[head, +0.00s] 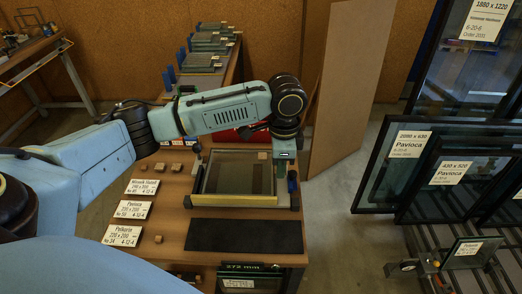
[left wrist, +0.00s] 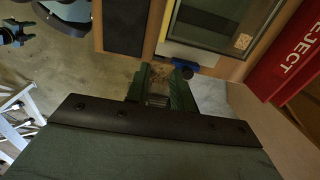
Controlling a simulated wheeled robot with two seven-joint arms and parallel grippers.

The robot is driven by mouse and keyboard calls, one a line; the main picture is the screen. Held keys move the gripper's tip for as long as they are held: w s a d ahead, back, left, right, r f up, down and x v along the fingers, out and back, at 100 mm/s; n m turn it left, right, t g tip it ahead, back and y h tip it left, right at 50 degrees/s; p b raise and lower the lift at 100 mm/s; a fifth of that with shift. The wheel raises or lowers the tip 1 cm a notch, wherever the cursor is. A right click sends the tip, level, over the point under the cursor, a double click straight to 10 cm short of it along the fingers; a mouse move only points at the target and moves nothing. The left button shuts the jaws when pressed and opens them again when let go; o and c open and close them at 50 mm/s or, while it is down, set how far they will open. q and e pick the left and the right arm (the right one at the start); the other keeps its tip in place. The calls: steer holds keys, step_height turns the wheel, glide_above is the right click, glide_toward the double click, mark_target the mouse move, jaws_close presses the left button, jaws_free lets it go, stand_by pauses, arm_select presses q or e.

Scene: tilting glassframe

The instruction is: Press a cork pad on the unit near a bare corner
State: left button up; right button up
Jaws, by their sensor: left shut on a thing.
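The glass unit (head: 235,178) lies flat on the bench in a pale frame with a yellow front strip. One small cork pad (head: 262,155) sits at its far right corner; it also shows in the left wrist view (left wrist: 242,41). No pads show at the near corners. A dark two-pronged part at that view's left edge may be my right gripper (left wrist: 15,32).
Loose cork blocks (head: 177,168) and white label cards (head: 133,210) lie left of the unit. A black mat (head: 236,235) lies in front. A red REJECT box (left wrist: 296,60) stands behind the unit.

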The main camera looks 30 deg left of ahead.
arm_select(q)
steer(key=w+a+m+p, duration=0.1)
steer(key=a+m+p, duration=0.1)
steer(key=m, duration=0.4)
steer(key=m+p, duration=0.5)
steer(key=m, duration=0.7)
glide_above(261, 185)
step_height(261, 185, down, 3)
steer(key=shift+d+f, duration=0.1)
steer(key=shift+f, duration=0.05)
steer(key=shift+f+b, duration=1.85)
steer(key=shift+f, duration=1.95)
steer(key=shift+f+b, duration=0.4)
steer(key=shift+f, duration=0.1)
